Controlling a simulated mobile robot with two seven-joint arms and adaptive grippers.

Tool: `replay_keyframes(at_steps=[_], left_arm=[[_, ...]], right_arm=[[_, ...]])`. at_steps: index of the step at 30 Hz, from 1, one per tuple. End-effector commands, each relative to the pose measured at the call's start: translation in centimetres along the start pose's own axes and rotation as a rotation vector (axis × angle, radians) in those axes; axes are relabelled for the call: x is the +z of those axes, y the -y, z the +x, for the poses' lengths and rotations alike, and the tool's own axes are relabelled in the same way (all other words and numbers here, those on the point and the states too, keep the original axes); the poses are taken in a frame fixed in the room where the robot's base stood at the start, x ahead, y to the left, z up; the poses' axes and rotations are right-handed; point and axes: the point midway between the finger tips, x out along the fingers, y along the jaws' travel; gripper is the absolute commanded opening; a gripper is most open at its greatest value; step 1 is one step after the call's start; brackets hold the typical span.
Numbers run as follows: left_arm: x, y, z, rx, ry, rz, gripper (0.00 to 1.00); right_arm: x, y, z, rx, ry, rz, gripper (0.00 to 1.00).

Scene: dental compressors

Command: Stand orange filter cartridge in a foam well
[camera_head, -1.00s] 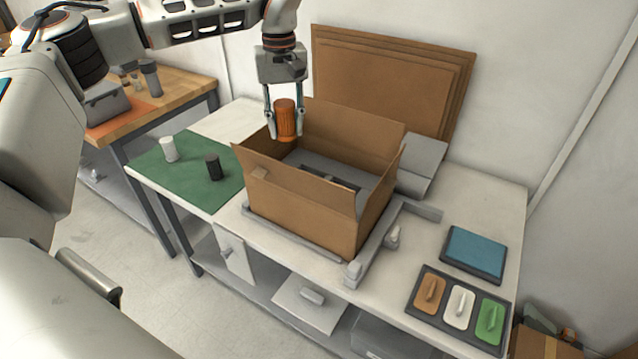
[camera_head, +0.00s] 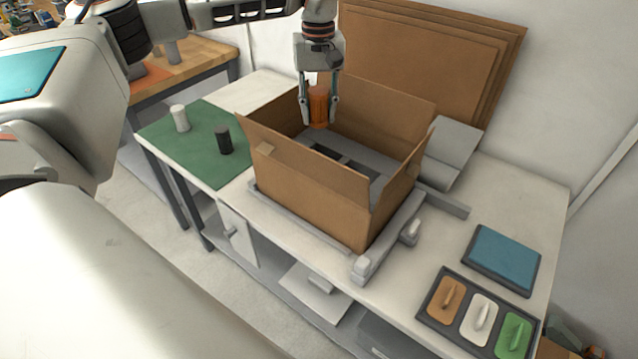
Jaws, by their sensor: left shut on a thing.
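The orange filter cartridge (camera_head: 319,107) is upright between the fingers of my left gripper (camera_head: 319,116), which is shut on it. Gripper and cartridge are over the back left part of the open cardboard box (camera_head: 305,190). Inside the box is grey foam (camera_head: 372,150) with dark wells (camera_head: 343,158). The near box wall and flap hide part of the foam. The cartridge's lower end appears above the foam; its exact height is hard to tell. My right gripper is not in view.
A white cartridge (camera_head: 180,118) and a black cartridge (camera_head: 223,140) stand on the green mat (camera_head: 195,160) at left. Raised box flaps surround the opening. A blue pad (camera_head: 502,258) and a tray with coloured handled pieces (camera_head: 432,314) lie at right. Flat cardboard sheets (camera_head: 440,60) lean behind.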

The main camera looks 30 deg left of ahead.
Motion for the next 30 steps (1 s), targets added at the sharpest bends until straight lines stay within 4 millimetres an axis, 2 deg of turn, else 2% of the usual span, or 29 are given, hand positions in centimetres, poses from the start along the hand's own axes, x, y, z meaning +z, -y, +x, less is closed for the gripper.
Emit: replay_keyframes(at_steps=[15, 19, 26, 30], left_arm=[[0.1, 0.1, 11.9, -0.002, 0.003, 0.000, 0.08], [0.1, 0.1, 14.0, -0.001, 0.002, 0.000, 0.08], [0.0, 0.0, 15.4, 0.000, 0.000, 0.000, 0.08], [0.0, 0.1, 17.1, -0.002, 0.001, -0.001, 0.08]], right_arm=[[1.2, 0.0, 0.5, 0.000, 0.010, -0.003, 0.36], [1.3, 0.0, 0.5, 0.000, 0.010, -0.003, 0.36], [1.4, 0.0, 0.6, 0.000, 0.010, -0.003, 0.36], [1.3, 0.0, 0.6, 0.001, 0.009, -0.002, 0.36]])
